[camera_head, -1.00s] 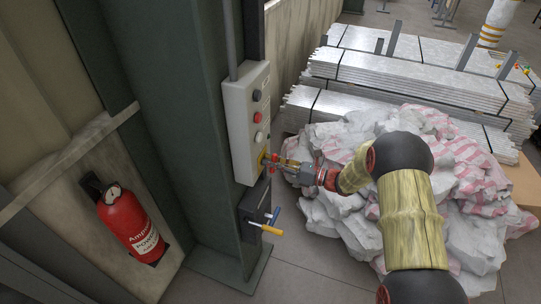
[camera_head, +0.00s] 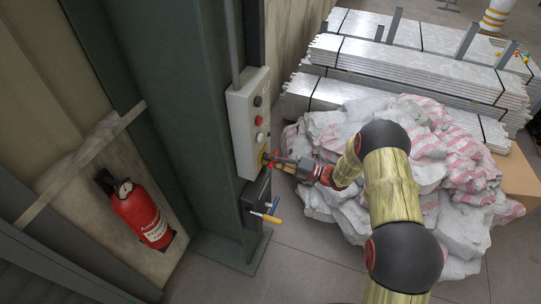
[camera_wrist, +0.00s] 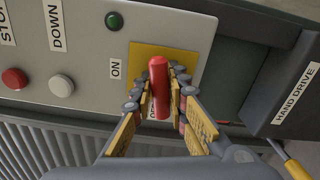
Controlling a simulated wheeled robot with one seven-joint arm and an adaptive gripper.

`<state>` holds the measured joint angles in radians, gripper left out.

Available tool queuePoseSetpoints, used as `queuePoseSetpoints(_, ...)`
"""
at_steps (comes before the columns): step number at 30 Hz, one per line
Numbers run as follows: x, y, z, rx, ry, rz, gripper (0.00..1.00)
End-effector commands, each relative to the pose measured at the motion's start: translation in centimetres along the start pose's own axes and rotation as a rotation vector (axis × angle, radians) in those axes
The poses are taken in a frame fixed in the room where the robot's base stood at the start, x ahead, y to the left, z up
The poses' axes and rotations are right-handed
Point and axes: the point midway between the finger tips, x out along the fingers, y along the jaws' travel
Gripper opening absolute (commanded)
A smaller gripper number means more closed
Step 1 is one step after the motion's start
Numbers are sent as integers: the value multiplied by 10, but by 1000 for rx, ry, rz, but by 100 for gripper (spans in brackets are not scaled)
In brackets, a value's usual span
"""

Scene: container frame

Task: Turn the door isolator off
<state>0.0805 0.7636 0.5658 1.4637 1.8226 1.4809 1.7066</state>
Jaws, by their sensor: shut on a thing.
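The door isolator is a red handle (camera_wrist: 159,88) on a yellow plate (camera_wrist: 185,58) at the end of a grey control box (camera_head: 243,125). In the wrist view the handle stands upright in the picture. An "ON" label (camera_wrist: 115,68) is left of it; another label just beside the handle is mostly covered. My gripper (camera_wrist: 163,84) is shut on the red handle, one finger on each side. In the head view my gripper (camera_head: 271,160) reaches the lower end of the box from the right, and the handle is largely hidden there.
The box also carries a green light (camera_wrist: 114,20), a red button (camera_wrist: 14,79) and a white button (camera_wrist: 61,86). A hand drive unit (camera_head: 256,198) with blue and yellow handles sits just below. A fire extinguisher (camera_head: 145,215) hangs at left. Crumpled sacks (camera_head: 440,160) lie at right.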

Motion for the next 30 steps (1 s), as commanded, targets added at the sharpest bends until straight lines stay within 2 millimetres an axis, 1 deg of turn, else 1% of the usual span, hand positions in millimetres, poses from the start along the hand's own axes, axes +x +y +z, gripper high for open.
queuePoseSetpoints(6, 0, 0, 2, 124, -4, -1, 0)
queuePoseSetpoints(12, 0, 0, 2, 189, -4, -1, 0)
queuePoseSetpoints(29, -1, -1, 2, 216, -5, -2, 0)
queuePoseSetpoints(30, -1, -1, 2, 216, -5, -2, 17)
